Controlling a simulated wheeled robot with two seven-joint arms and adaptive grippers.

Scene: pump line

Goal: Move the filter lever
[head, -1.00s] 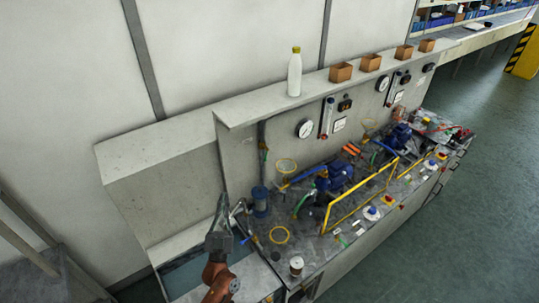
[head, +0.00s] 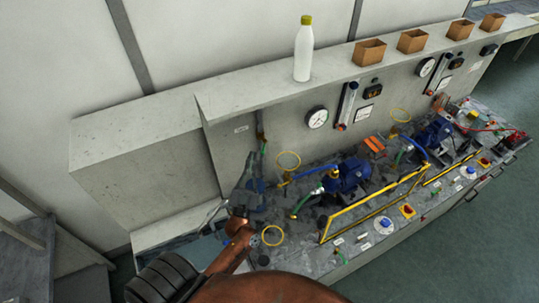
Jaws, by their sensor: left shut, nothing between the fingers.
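My left gripper (head: 252,165) reaches in from the lower left on its rust-coloured arm. Its grey fingers are shut and empty, pointing up at the back left of the pump bench. A blue cylinder (head: 259,188), which looks like the filter, stands directly behind the gripper and is mostly hidden. A vertical pipe with a small green handle (head: 263,147) rises against the back panel just right of the fingertips. I cannot tell which handle is the filter lever, or whether the gripper touches it. My right gripper is not in view.
Yellow rings (head: 288,161) stand near the gripper. A blue pump (head: 349,174) and a yellow guard rail (head: 372,206) lie to the right. A white bottle (head: 303,52) and several brown boxes (head: 370,52) stand on the ledge (head: 240,92) above.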

